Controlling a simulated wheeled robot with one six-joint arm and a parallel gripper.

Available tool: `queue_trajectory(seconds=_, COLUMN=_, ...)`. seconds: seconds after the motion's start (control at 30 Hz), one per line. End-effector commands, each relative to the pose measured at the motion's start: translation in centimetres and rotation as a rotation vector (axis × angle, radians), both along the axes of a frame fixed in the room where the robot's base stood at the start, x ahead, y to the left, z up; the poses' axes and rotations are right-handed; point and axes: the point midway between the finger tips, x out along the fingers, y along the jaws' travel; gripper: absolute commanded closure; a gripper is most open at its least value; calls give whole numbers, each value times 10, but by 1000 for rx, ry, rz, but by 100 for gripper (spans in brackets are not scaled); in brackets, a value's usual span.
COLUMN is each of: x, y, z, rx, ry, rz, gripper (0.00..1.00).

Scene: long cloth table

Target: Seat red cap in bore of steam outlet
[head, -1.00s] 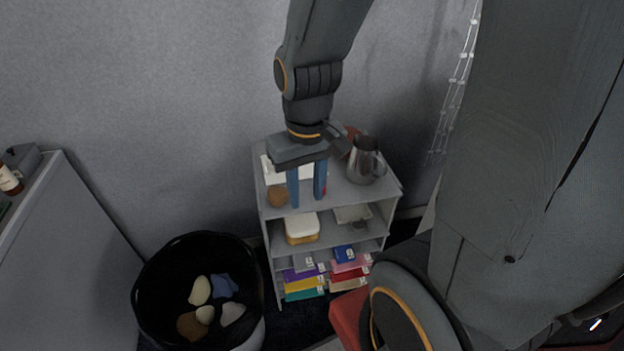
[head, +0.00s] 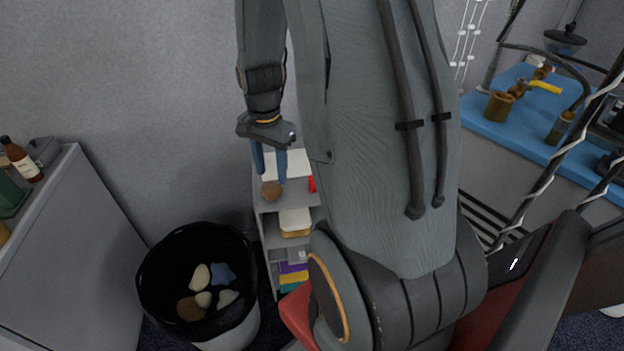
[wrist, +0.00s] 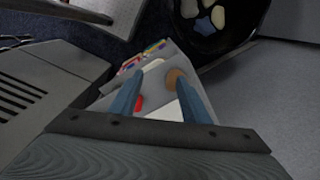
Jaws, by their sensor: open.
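A small red object, likely the red cap (head: 312,184), is on the top of the grey shelf unit (head: 262,206), at the edge of my arm. It also shows in the wrist view (wrist: 139,103), close beside the left finger. My gripper (head: 271,178) is open and empty above the shelf top, left of the red object in the head view. Its two blue fingers point down, and they also show in the wrist view (wrist: 160,88). I cannot pick out the steam outlet or its bore in either view.
A brown round object (head: 271,191) sits on the shelf top near the fingers. A white box (head: 290,160) lies behind. A black bin (head: 160,295) stands front left. A cabinet (head: 75,240) is at the left. A blue-topped table (head: 520,120) with several items is at the right.

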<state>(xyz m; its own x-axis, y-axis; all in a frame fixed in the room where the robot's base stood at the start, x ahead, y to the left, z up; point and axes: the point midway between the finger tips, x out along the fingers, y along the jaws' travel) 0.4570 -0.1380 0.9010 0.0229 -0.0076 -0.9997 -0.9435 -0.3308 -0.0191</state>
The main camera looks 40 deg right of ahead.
Motion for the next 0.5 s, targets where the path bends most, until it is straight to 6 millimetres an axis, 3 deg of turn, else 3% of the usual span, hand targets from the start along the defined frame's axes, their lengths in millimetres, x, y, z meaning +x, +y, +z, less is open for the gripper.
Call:
queue_trajectory(seconds=0.03, x=3, y=-26, z=-7, rx=6, ry=9, rz=-167, gripper=57)
queue_trajectory(seconds=0.2, x=9, y=-94, z=-37, rx=14, ry=15, rz=-656, gripper=57)
queue_trajectory(seconds=0.33, x=7, y=-128, z=-54, rx=17, ry=18, rz=-900, gripper=57)
queue_trajectory(seconds=0.5, x=5, y=-146, z=-66, rx=19, ry=18, rz=-1036, gripper=57)
